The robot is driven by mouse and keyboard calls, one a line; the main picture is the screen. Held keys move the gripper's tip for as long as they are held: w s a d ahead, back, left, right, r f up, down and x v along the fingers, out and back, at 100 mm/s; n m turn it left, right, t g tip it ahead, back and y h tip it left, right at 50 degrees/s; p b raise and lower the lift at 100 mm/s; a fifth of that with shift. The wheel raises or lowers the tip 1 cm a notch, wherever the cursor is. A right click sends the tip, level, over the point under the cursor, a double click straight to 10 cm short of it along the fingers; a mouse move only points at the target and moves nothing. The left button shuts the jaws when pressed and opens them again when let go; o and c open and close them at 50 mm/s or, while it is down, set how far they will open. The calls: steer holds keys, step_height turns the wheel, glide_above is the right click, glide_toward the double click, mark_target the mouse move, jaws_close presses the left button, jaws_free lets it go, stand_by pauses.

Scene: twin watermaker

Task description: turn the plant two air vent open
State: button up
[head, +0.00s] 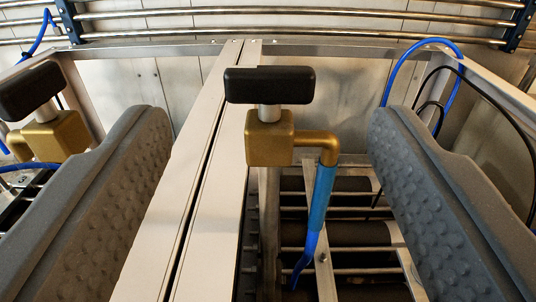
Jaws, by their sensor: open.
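A brass valve (270,138) with a black bar handle (269,85) stands in the middle of the head view. The handle lies crosswise, left to right in the picture. A brass elbow leads from the valve's right side down into a blue hose (317,215). A second, similar brass valve (50,135) with a black handle (32,90) stands at the far left. No label shows which plant each belongs to. My gripper (270,165) is open; its two grey padded fingers are on either side of the central valve, with clear space between them and it.
Two pale frame beams (195,190) run away from me left of the central valve. Dark cylinders and metal rods (350,235) lie below. A blue hose loop (425,45) and black cables are at right. Steel pipes (300,18) cross the back wall.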

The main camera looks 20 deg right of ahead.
steer(key=b+v, duration=0.2)
steer(key=v, duration=0.4)
steer(key=shift+s, duration=0.35)
steer(key=shift+a, duration=0.1)
